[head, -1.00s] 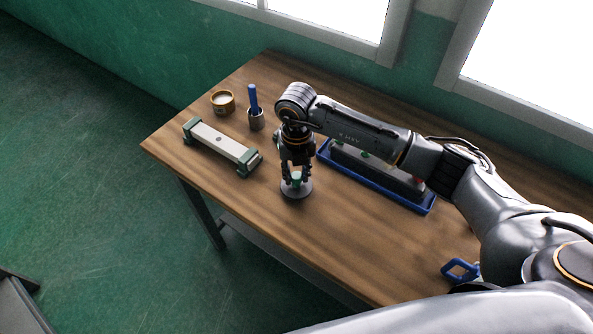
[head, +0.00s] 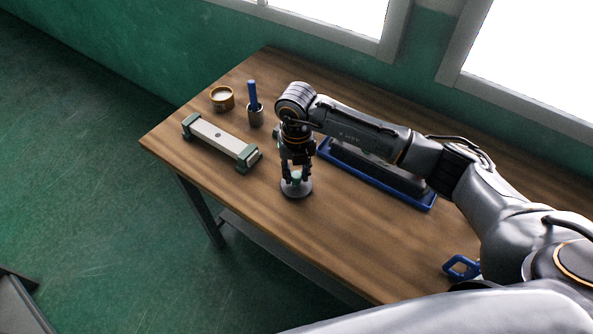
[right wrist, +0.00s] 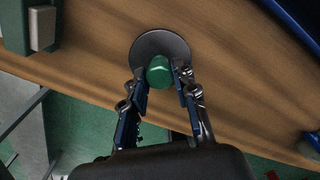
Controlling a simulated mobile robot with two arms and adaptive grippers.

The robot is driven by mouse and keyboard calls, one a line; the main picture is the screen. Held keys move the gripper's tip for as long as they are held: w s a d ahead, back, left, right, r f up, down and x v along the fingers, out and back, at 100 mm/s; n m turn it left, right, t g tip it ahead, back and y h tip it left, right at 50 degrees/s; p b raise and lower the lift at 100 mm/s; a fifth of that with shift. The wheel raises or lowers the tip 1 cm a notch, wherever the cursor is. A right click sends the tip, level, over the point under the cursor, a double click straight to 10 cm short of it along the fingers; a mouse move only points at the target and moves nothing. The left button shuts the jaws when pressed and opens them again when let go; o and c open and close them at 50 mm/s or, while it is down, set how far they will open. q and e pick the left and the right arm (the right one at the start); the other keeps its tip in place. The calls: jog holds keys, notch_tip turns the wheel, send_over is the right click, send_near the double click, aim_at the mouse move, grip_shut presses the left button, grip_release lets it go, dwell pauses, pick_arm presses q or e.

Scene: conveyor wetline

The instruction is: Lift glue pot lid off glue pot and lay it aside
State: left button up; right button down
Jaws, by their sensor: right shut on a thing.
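A round grey piece with a green knob, which I take for the glue pot lid (head: 296,190), is near the front edge of the wooden table. In the right wrist view, the grey disc (right wrist: 160,43) and its green knob (right wrist: 159,72) show from above. The glue pot cannot be told apart under the disc. My right gripper (head: 296,178) points down over it and is shut on the green knob, one finger on each side. In the right wrist view, its fingertips (right wrist: 162,72) flank the knob. My left gripper is not in view.
A blue tray (head: 400,197) holding a dark block lies right of the gripper. Bare wood lies in front of the tray.

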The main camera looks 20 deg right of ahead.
jog(key=c, duration=1)
grip_release()
jog(key=shift+o, duration=0.2)
notch_tip(320, 180, up, 12)
jog(key=shift+f, duration=0.1)
